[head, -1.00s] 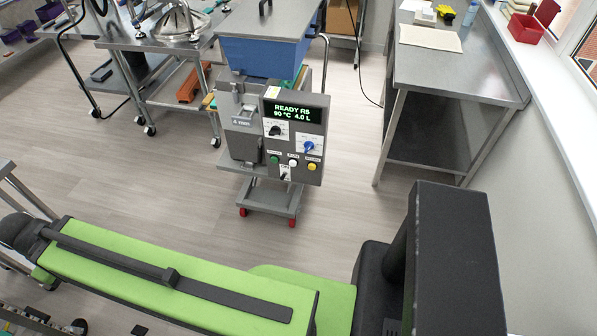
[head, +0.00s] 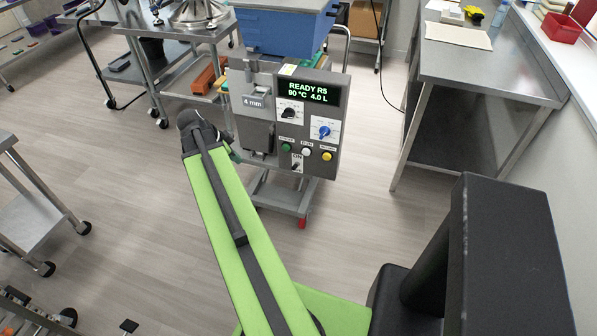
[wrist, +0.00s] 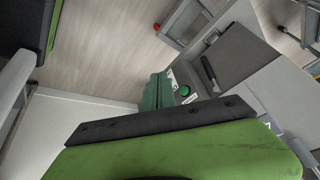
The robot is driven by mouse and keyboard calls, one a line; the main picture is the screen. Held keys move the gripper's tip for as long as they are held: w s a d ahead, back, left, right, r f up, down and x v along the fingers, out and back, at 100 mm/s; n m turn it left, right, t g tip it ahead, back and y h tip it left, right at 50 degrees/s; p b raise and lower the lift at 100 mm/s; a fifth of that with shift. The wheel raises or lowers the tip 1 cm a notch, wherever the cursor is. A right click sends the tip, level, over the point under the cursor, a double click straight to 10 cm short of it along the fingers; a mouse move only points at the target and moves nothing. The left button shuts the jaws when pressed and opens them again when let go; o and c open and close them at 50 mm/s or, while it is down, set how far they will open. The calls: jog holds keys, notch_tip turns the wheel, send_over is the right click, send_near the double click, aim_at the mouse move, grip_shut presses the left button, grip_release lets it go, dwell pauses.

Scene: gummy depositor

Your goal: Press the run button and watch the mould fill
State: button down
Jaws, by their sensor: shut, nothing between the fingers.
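The depositor's control panel (head: 305,125) faces me in the head view, its lit display (head: 313,93) reading READY R5, 90 °C 4.0 L. In its lower row are a green button (head: 287,147), a white button (head: 306,152) and a yellow button (head: 327,156); their labels are too small to read. The green button also shows in the wrist view (wrist: 184,90). My gripper (wrist: 160,92), teal, is shut and empty close beside the green button there; I cannot tell the gap. In the head view my arm mostly hides it, left of the panel. I cannot make out a mould.
A blue hopper (head: 285,32) tops the machine. Above the buttons sit a black knob (head: 289,113) and a blue knob (head: 323,132). A steel table (head: 490,72) stands right, a cart (head: 30,215) left.

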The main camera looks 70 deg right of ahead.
aim_at(306, 152)
jog(key=s+d+f+m+g+b, duration=0.2)
jog(key=s+d+m, duration=0.6)
jog(key=s+d, duration=0.3)
jog(key=shift+s+f+m+h+b, duration=0.3)
jog(key=shift+s+h, duration=0.1)
jog(key=shift+s, duration=0.65)
jog(key=s+d+f+b, duration=0.3)
jog(key=d+f+b, duration=0.5)
jog(key=d, duration=0.1)
jog(key=shift+s, duration=0.1)
